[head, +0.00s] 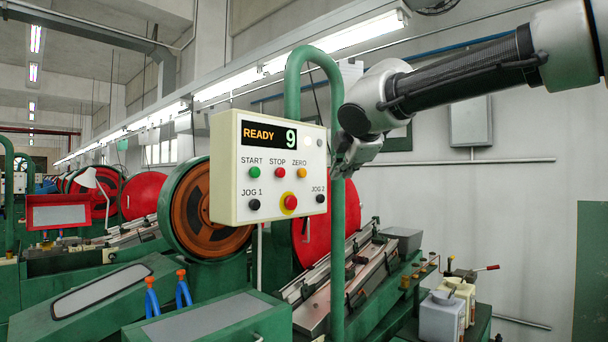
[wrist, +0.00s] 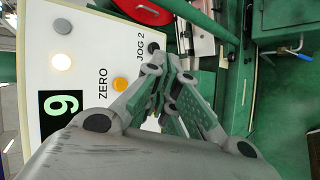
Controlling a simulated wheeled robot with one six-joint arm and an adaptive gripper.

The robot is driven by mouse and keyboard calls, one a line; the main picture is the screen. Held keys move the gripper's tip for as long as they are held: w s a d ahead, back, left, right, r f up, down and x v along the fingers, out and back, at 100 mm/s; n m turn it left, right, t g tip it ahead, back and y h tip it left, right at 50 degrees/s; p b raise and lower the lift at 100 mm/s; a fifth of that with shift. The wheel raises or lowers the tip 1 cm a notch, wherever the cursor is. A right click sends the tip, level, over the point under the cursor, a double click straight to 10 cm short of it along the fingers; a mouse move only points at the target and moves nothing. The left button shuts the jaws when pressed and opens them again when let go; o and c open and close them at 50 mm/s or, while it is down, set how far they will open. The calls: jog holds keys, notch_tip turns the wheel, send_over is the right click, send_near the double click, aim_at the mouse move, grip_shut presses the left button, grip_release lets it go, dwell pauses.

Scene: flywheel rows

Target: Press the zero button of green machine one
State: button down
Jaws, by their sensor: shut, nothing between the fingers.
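The white control box (head: 268,205) hangs on a green bent tube and its display (head: 268,136) reads "READY 9". The orange ZERO button (head: 303,173) is at the right of the middle row, beside the red STOP (head: 280,173) and green START (head: 255,173) buttons. My gripper (head: 342,172) is shut and empty, just right of the box's right edge. In the wrist view the ZERO button (wrist: 120,84) shows left of my gripper's fingers (wrist: 171,65), apart from them. Part of the box face is hidden behind the gripper there. No machine number is readable.
The green tube (head: 338,255) stands close to my gripper. A green machine with an orange-brown wheel (head: 203,205) is behind the box. White containers (head: 441,318) stand at lower right.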

jog(key=w+a, duration=0.4)
jog(key=a, duration=0.1)
jog(key=shift+a, duration=0.15)
jog(key=shift+w+a, duration=0.1)
dwell(1.3)
jog(key=shift+w+a, duration=0.2)
jog(key=shift+a, duration=0.05)
jog(key=shift+w+a, duration=0.3)
jog(key=shift+a, duration=0.1)
dwell(0.9)
jog(key=shift+d, duration=0.1)
jog(key=shift+s+d, duration=0.55)
jog(key=shift+d, duration=0.05)
jog(key=s+d, duration=0.1)
jog(key=d, duration=0.1)
jog(key=s+d, duration=0.2)
dwell(0.6)
